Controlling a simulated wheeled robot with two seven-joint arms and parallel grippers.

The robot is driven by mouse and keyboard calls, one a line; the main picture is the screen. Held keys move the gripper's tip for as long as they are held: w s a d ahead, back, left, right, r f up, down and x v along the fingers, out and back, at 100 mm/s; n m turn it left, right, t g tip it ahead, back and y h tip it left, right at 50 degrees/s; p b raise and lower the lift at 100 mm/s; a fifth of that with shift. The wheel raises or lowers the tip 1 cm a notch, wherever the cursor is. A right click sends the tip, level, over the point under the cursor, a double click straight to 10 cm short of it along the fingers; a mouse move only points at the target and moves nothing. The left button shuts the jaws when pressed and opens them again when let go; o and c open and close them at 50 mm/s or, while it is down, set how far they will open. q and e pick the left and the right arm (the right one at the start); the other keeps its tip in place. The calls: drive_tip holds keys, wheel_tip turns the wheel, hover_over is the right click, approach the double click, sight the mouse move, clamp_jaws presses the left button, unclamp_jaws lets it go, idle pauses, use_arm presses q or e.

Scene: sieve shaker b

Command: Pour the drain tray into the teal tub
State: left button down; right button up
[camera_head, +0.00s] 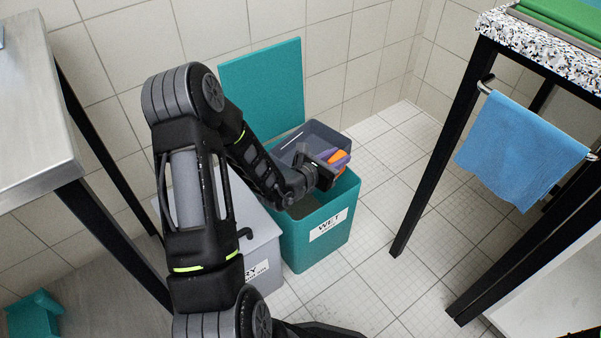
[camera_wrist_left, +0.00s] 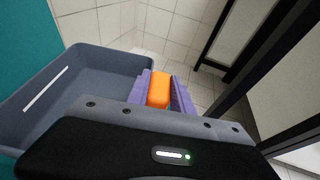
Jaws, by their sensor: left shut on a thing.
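The teal tub (camera_head: 308,250), labelled WET, stands open on the tiled floor. The blue-grey drain tray (camera_head: 332,132) is over the back of the tub's mouth, partly hidden by my arm; whether it touches the rim or is tilted is unclear. In the left wrist view the tray (camera_wrist_left: 110,65) shows at left, with a white streak inside and no visible contents. My left gripper (camera_head: 337,159) has purple fingers shut on an orange grip at the tray's right side. The fingers and grip also show in the left wrist view (camera_wrist_left: 160,90). My right gripper is not in view.
A grey bin (camera_head: 268,240), its label partly hidden, stands left of the tub. A teal panel (camera_head: 262,85) stands behind. A metal table (camera_head: 35,110) is at left. A black-legged table with a blue cloth (camera_head: 520,150) is at right. Floor between tub and right table is clear.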

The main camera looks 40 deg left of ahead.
use_arm(q)
drive_tip(key=shift+r, duration=0.1)
wheel_tip(320, 180, up, 6)
drive_tip(key=p, duration=0.5)
idle(0.6)
